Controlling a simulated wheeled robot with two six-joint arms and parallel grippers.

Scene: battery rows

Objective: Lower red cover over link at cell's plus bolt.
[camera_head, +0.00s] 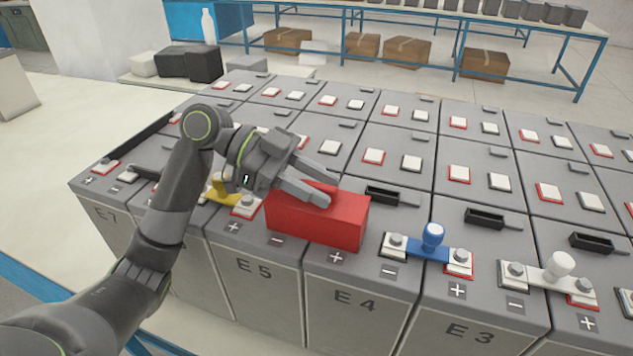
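The red cover (318,226) is a long box over the seam between cells E5 (254,271) and E4 (354,301), just behind E5's minus label and E4's plus label. It hides the bolts and any link there. Its lower edge is at or close to the cell tops; I cannot tell if it touches. My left gripper (329,190) reaches in from the left with both fingers at the cover's top and appears shut on it. The part between the fingers is hidden. My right gripper is not in view.
A yellow-handled link (222,192) lies left of the cover, a blue-handled link (431,242) right of it, and a white-handled link (557,270) farther right. Black handles (484,218) and more bolts stand on the cells behind. A blue-framed bench (430,18) is at the back.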

